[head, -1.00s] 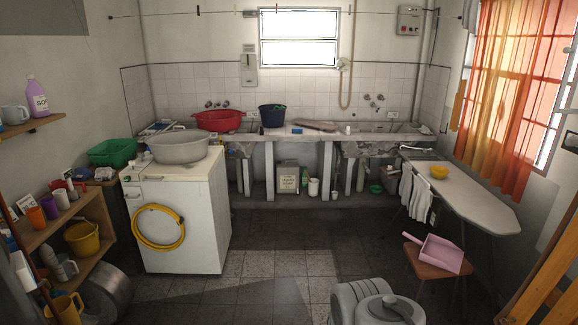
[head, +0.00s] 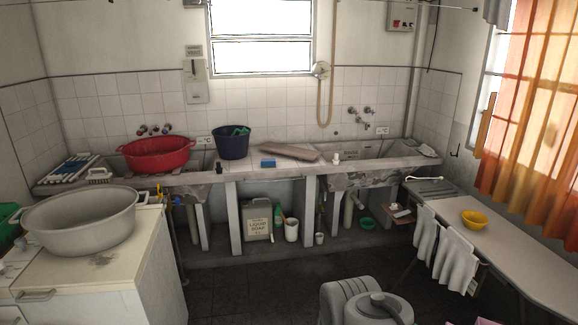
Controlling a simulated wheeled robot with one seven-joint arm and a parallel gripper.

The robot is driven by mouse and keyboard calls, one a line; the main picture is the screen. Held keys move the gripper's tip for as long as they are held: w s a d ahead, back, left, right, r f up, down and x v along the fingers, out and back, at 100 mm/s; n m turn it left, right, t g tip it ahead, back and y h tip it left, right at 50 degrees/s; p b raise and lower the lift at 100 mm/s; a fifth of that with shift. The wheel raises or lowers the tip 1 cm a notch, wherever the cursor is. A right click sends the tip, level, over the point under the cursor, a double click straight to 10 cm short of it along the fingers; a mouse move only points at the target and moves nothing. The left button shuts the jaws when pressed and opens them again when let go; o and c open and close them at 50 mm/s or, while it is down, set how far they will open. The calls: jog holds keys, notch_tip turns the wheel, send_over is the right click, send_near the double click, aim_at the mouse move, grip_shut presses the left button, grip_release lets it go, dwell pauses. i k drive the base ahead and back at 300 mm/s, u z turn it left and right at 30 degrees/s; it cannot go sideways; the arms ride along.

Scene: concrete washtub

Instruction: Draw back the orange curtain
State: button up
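The orange curtain (head: 540,120) hangs over the window on the right wall, in the upper right of the head view. It spreads across most of that window, with light coming through it. A strip of bare window shows at its left edge, and its right side runs out of the frame. My gripper is not in the head view. My own grey arm links show at the bottom, right of centre, well apart from the curtain.
An ironing board (head: 500,262) with a yellow bowl (head: 474,218) and white cloths (head: 452,255) stands below the curtain. A washing machine (head: 95,265) bearing a grey basin (head: 82,220) is at left. The concrete washtub (head: 225,175) lines the back wall. Dark floor (head: 245,285) between is clear.

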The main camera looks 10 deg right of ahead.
aim_at(508, 88)
jog(key=z, duration=0.35)
jog(key=i, duration=2.5)
jog(key=z, duration=0.7)
jog(key=i, duration=2.15)
jog(key=z, duration=0.35)
